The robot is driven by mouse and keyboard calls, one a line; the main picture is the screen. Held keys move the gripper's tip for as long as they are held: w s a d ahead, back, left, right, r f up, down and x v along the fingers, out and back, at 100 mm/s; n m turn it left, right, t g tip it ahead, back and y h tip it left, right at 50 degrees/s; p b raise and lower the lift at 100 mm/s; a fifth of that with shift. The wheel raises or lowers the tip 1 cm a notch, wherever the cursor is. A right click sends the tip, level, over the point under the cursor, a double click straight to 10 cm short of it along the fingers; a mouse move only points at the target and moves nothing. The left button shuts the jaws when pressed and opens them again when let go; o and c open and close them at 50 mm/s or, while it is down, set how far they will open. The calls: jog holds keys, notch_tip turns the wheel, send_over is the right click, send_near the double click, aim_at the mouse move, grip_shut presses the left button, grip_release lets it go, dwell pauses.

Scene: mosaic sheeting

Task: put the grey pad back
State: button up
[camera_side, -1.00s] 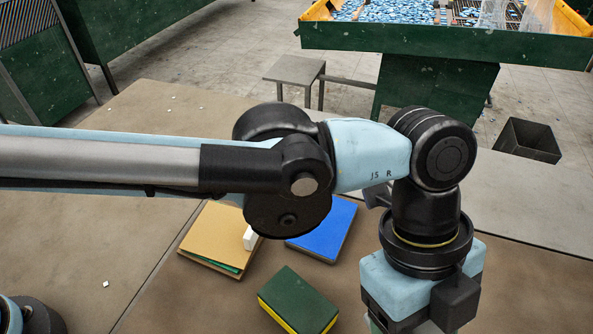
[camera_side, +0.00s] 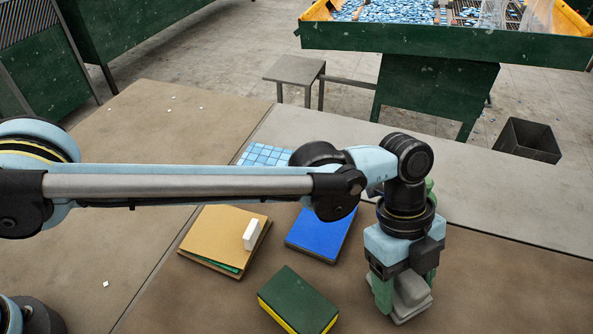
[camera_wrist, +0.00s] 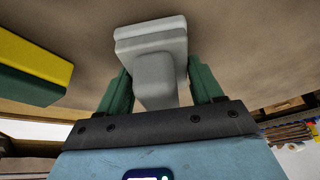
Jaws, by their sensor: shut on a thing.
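The grey pad (camera_side: 412,305) is a light grey block with a narrower raised part. It shows at the lower right of the side view and at the top middle of the wrist view (camera_wrist: 150,35). My gripper (camera_side: 406,288) points down, with its green fingers on both sides of the raised part. In the wrist view my gripper (camera_wrist: 160,82) is shut on that part, and the wider part extends beyond the fingers. The pad is close to the brown table (camera_side: 500,285); I cannot tell whether it touches.
A green-and-yellow sponge (camera_side: 298,300) lies left of the pad. Behind it are a blue pad (camera_side: 322,232) and a tan board (camera_side: 222,235) with a white block (camera_side: 251,234) on it. A blue tile sheet (camera_side: 265,154) is partly hidden by my arm. The table's right is clear.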

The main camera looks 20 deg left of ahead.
jog(key=shift+f, duration=0.15)
jog(key=o, duration=1)
jog(key=shift+f, duration=0.1)
